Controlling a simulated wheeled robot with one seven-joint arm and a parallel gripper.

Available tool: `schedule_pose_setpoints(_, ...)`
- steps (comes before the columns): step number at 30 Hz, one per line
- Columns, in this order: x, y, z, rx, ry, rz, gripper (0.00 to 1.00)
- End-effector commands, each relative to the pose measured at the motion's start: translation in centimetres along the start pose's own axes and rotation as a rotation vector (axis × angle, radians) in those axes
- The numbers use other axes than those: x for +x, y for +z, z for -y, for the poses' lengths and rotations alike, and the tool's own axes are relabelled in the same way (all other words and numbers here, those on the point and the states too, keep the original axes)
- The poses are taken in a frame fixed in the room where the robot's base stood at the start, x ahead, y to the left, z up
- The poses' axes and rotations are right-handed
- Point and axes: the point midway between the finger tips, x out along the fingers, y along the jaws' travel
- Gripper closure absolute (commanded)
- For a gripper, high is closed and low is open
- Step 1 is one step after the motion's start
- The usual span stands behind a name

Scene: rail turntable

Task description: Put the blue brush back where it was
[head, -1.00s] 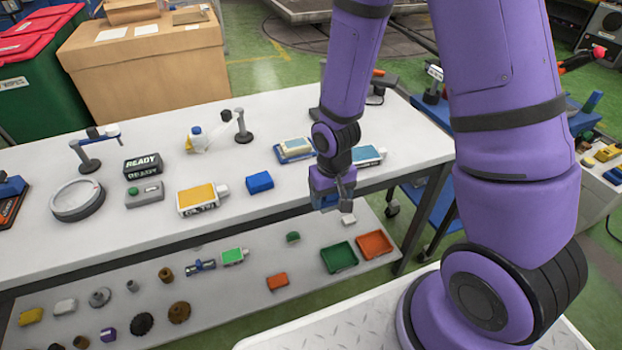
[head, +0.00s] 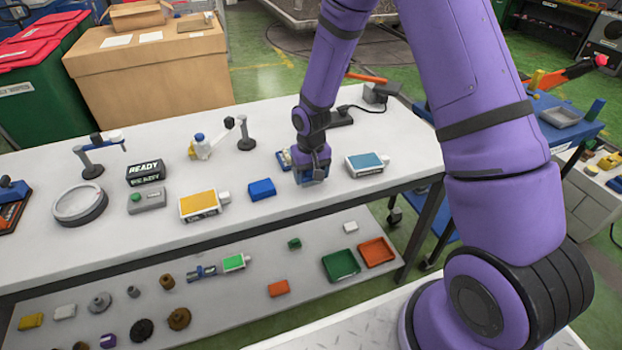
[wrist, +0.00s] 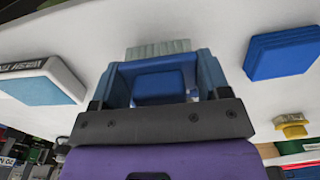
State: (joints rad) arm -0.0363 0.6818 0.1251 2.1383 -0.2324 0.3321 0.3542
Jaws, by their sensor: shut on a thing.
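My gripper (head: 313,168) is low over the right part of the white table, shut on the blue brush (head: 310,178). In the wrist view the brush's blue body (wrist: 160,86) sits between the two fingers. A pale ribbed strip (wrist: 158,49) shows just beyond the fingers; I cannot tell whether it is bristles. I cannot tell whether the brush touches the table. A blue-based thing with a pale top (head: 284,159) lies just left of the gripper, partly hidden by it.
A blue block (head: 262,188) lies left of the gripper and a blue-labelled white bottle (head: 367,165) right of it. A yellow-labelled bottle (head: 199,204) is further left. The table (head: 232,228) is bare along its front edge. A lower shelf holds small parts and trays.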

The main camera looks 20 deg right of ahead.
Motion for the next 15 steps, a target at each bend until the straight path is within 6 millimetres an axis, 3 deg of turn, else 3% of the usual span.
schedule_pose_setpoints(5, 2.0, 0.1, 0.0, -0.002, 0.001, 0.002, 0.56)
schedule_pose_setpoints(15, 2.2, 0.1, 0.0, -0.001, 0.001, 0.001, 0.56)
